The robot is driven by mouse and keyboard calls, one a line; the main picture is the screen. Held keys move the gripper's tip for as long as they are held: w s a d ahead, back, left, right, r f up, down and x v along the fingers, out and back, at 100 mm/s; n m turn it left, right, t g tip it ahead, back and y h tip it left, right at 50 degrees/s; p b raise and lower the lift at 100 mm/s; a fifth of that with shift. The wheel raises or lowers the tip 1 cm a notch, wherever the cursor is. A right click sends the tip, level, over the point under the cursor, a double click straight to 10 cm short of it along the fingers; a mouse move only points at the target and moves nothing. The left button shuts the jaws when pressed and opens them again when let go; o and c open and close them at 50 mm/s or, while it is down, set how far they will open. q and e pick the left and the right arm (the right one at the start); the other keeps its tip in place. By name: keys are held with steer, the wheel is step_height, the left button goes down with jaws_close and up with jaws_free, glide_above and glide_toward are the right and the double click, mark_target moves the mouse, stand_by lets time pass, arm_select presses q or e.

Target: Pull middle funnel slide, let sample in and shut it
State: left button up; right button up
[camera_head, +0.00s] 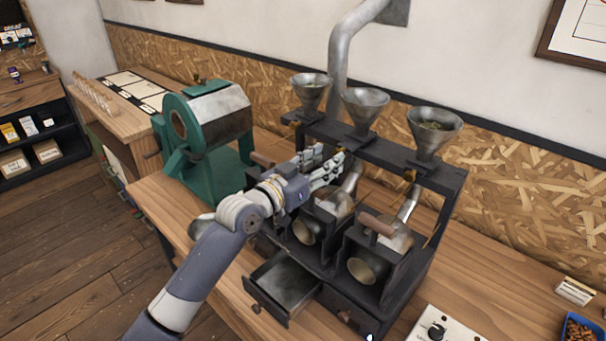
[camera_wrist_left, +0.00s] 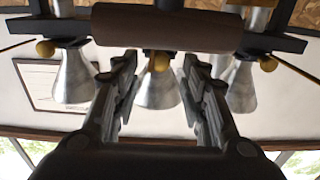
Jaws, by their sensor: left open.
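The middle funnel (camera_head: 364,106) is a grey metal cone on the dark rack, between the left funnel (camera_head: 311,92) and the right funnel (camera_head: 434,130). In the left wrist view, which looks upside down, the middle funnel (camera_wrist_left: 158,92) shows between the fingers. The brass knob of its slide (camera_wrist_left: 158,62) appears between the fingertips there; my arm hides it in the head view. My left gripper (camera_head: 330,161) is open in front of the rack, below the middle funnel. I see nothing held, and cannot tell if the fingers touch the knob. Greenish beans show in the right funnel.
Roaster drums with wooden handles (camera_head: 378,223) stand below the funnels, close to my arm. A wooden handle (camera_wrist_left: 167,27) crosses the wrist view. An open drawer (camera_head: 283,284) juts out at the front. A green machine (camera_head: 208,130) stands left.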

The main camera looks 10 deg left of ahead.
arm_select(q)
steer(key=v, duration=0.8)
steer(key=shift+s+a, duration=0.25)
